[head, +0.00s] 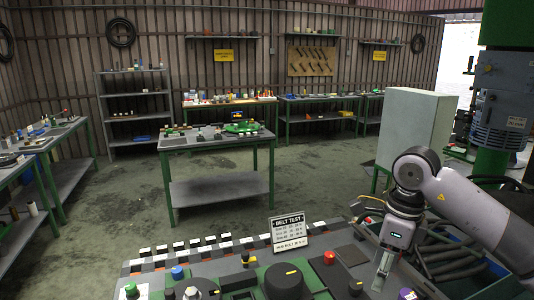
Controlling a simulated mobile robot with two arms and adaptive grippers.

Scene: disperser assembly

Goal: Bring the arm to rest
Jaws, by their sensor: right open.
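My right arm comes in from the right edge and bends down at its wrist. My right gripper (383,270) points down over the right part of the near workbench, beside a red-topped part. Its fingers are small and partly hard to make out; nothing shows held between them. My left gripper is not in the head view.
The near workbench (345,240) carries a "BELT TEST" sign (289,231), a large black cylinder (284,280), a red knob (329,257) and a blue knob (177,272). A blue crate of hoses (440,250) stands at right. Open floor (120,230) lies beyond.

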